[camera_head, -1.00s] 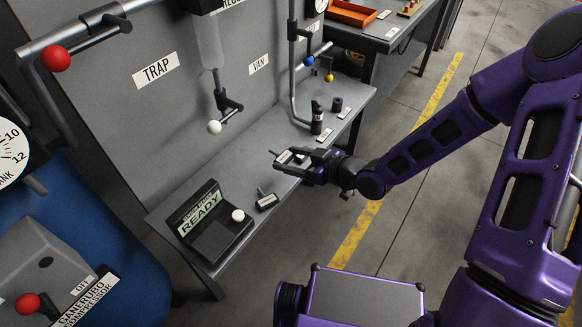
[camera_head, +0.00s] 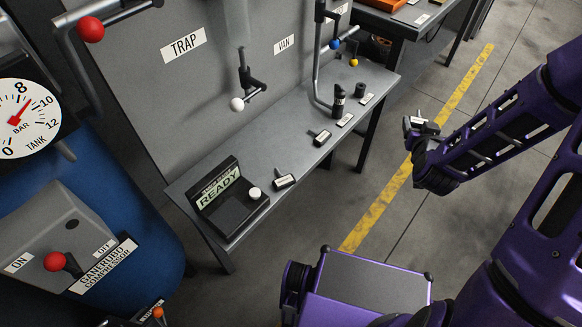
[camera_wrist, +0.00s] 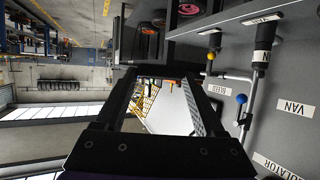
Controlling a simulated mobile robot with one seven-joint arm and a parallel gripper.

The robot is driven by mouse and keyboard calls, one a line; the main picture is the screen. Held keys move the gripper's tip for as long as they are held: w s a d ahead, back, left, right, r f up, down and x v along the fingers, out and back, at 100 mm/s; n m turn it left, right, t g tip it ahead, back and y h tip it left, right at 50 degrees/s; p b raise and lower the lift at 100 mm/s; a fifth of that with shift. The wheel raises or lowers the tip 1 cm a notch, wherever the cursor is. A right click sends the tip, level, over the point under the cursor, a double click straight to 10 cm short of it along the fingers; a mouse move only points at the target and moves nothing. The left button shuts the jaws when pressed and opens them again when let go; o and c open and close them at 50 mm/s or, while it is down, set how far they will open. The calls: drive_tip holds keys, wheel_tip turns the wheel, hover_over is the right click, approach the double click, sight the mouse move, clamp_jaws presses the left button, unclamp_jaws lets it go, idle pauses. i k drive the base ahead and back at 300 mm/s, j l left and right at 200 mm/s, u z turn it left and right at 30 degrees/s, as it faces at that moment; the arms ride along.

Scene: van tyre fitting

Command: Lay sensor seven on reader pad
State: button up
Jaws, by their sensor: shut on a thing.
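My gripper (camera_head: 421,124) is at the right, out past the bench's front edge and above the floor. It is shut on a small dark piece with a pale label (camera_head: 419,119), which looks like a sensor; its number is too small to read. In the wrist view the fingers of my gripper (camera_wrist: 160,78) frame a gap, and the held piece is hard to make out. The reader pad (camera_head: 231,213), black with a READY screen and a white knob, stands at the near left end of the bench, empty on top. My gripper is well apart from it.
Two small labelled sensors (camera_head: 284,181) (camera_head: 321,138) lie on the bench (camera_head: 270,148) right of the pad. Dark cylinders (camera_head: 339,100) stand farther back. A white-balled lever (camera_head: 238,104) hangs over the bench. A compressor panel (camera_head: 48,240) is at left. The floor around my gripper is clear.

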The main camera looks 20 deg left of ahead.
sight(228, 215)
drive_tip(key=k+u, duration=0.15)
drive_tip(key=u, duration=0.2)
drive_tip(key=k+u, duration=0.15)
drive_tip(key=u, duration=0.25)
drive_tip(key=k+u, duration=0.15)
drive_tip(key=u, duration=0.2)
